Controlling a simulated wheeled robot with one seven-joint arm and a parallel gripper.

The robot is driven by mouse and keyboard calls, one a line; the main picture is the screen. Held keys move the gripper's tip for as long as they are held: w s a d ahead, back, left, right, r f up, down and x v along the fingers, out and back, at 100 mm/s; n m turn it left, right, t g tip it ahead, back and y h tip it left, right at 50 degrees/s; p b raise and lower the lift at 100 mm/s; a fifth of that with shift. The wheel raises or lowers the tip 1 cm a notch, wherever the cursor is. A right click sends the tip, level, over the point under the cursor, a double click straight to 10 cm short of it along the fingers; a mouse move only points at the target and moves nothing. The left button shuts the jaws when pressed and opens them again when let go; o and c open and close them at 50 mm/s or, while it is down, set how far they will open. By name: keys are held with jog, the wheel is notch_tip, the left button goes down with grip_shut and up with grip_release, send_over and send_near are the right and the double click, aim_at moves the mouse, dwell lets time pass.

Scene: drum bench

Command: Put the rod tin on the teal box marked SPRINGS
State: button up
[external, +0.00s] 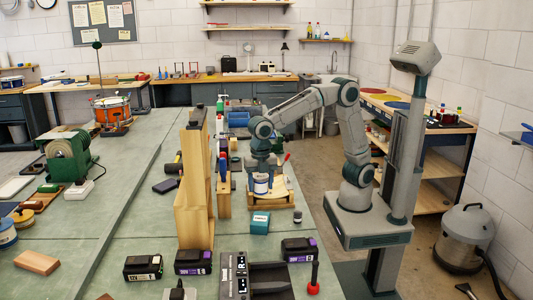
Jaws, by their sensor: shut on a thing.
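My gripper (262,172) points down over the right part of the green bench and is shut on the rod tin (261,185), a small white and blue can. The fingertips are mostly hidden by the wrist and the tin. The tin is upright, in front of or over a wooden stand; I cannot tell whether it touches the stand. The teal box (260,224) sits on the bench nearer the camera, just below the tin in the picture. It has a pale label too small to read. Its top looks bare.
A tall wooden panel (193,190) stands left of the tin. The wooden stand (285,193) is behind the teal box. A small dark cylinder (297,216) stands right of the box.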

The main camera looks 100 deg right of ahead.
send_over(260, 218)
jog(key=f, duration=0.3)
jog(key=shift+a+f, duration=0.2)
jog(key=shift+f, duration=1.9)
jog(key=shift+f, duration=0.1)
jog(key=shift+f, duration=0.15)
jog(key=o, duration=1.1)
notch_tip(260, 218, up, 12)
jog(key=shift+r+p, duration=0.25)
jog(key=shift+p, duration=0.25)
